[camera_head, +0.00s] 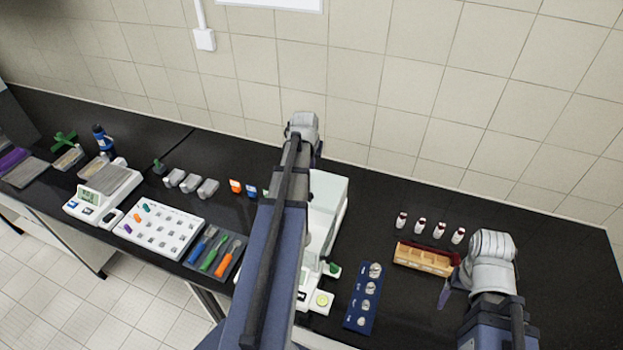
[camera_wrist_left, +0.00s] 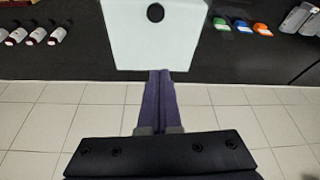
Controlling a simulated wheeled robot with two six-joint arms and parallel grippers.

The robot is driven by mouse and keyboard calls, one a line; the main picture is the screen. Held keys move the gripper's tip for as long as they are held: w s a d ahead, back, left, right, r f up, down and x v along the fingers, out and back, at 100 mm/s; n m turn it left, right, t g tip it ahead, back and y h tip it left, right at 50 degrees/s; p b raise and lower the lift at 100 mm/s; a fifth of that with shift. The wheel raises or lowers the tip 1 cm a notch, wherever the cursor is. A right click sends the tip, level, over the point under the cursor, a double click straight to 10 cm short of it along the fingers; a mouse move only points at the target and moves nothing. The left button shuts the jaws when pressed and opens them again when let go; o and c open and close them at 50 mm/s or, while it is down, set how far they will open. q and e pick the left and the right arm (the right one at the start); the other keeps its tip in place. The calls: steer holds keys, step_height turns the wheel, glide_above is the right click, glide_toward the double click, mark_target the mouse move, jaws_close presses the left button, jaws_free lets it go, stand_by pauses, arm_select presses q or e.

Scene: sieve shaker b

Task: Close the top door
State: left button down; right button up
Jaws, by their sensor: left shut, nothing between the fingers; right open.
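A white balance with a boxy enclosure (camera_head: 328,200) stands mid-bench, partly hidden behind my left arm. In the left wrist view its pale top panel (camera_wrist_left: 155,45) shows a dark round spot near the upper edge. I cannot tell how far the top door is open. My left gripper (camera_wrist_left: 161,74) is shut and empty, its fingertips at the panel's near edge in that view; whether they touch it is unclear. In the head view my left arm hides those fingers. My right gripper (camera_head: 446,291) is open beside the wooden tray, away from the balance.
Several small bottles (camera_head: 438,231) stand behind a wooden tray (camera_head: 424,259). A blue weight holder (camera_head: 363,296) lies right of the balance. Left are coloured-handled tools (camera_head: 213,253), a white grid board (camera_head: 159,230) and another scale (camera_head: 105,188). Dark bench is clear at far right.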

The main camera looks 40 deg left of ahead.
arm_select(q)
steer(key=b, duration=1)
glide_above(312, 192)
steer(key=w, duration=0.2)
steer(key=f, duration=0.6)
steer(key=a+f, duration=0.1)
steer(key=f, duration=0.2)
steer(key=shift+s+f, duration=0.2)
steer(key=shift+f, duration=0.15)
steer(key=s, duration=0.1)
steer(key=s+d, duration=0.1)
steer(key=s, duration=0.1)
steer(key=shift+d+f, duration=0.2)
steer(key=shift+d, duration=0.15)
steer(key=shift+s+d, duration=0.15)
steer(key=shift+s, duration=0.2)
steer(key=shift+w, duration=0.1)
